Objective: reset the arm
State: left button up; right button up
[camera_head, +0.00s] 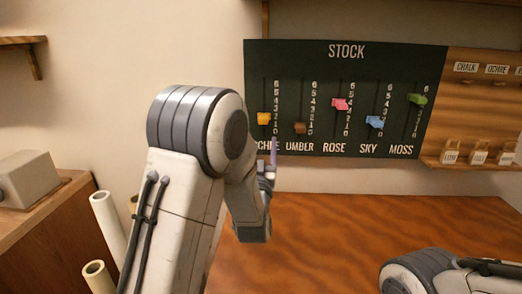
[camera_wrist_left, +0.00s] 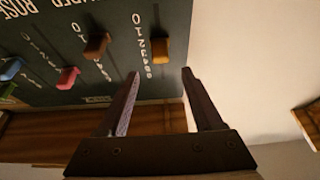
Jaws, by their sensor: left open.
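My left arm rises in the middle of the head view, and its gripper (camera_head: 271,162) is just in front of the lower left of the dark STOCK board (camera_head: 347,60). In the left wrist view the two fingers (camera_wrist_left: 161,74) are spread apart with nothing between them. The yellow-orange ochre slider (camera_head: 264,119) shows just beyond the fingertips in the wrist view (camera_wrist_left: 160,51), apart from them. Part of my right arm shows at the lower right of the head view; its gripper is out of frame.
The board also carries brown umber (camera_head: 300,128), pink rose (camera_head: 341,104), blue sky (camera_head: 375,122) and green moss (camera_head: 417,99) sliders. A wooden shelf with small labelled jars (camera_head: 479,157) is at right. The wooden tabletop (camera_head: 330,235) is clear where visible. Pale rolls (camera_head: 108,222) stand at left.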

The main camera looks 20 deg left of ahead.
pick_arm(q)
jog(key=shift+s, duration=0.1)
dwell(0.3)
jog(key=s+d+f+m+g+h+p, duration=0.1)
jog(key=s+d+f+m+g+h, duration=0.2)
jog(key=d, duration=0.4)
jog(key=s+d+f+m+g+h+p, duration=0.1)
jog(key=s+d+f+g+h+p, duration=0.1)
jog(key=s+d+g+h, duration=0.3)
jog(key=s+d+f+m+g+h+p, duration=0.1)
jog(key=d+f+m+g+h, duration=0.15)
jog(key=d, duration=0.55)
jog(key=s+a+f+m+g+y+p, duration=0.1)
jog(key=s+g, duration=0.4)
jog(key=s, duration=0.9)
jog(key=s+m+g+y+p, duration=0.2)
jog(key=s+g, duration=0.4)
jog(key=s, duration=0.8)
jog(key=shift+a+f+m, duration=0.35)
jog(key=shift+f+m, duration=0.05)
jog(key=shift+m, duration=0.15)
jog(key=shift+w, duration=0.1)
